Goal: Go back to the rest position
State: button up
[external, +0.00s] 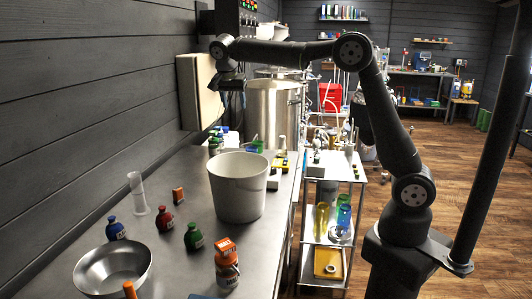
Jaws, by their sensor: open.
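My gripper (232,88) is at the end of my raised arm, pointing down above the back part of the steel bench. It is open, with nothing seen between its fingers, though it is small and dark here. It is apart from the white bucket (240,188) below it on the bench.
On the steel bench (190,262) stand a metal bowl (110,272), blue (115,228), red (164,218) and green (193,237) bottles, an orange-capped bottle (227,265) and a clear cylinder (138,193).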

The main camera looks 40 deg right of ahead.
jog(key=shift+w+d+f, duration=0.1)
jog(key=shift+w+d, duration=0.15)
jog(key=shift+w, duration=0.25)
jog(key=shift+w+d, duration=0.2)
jog(key=shift+w, duration=0.25)
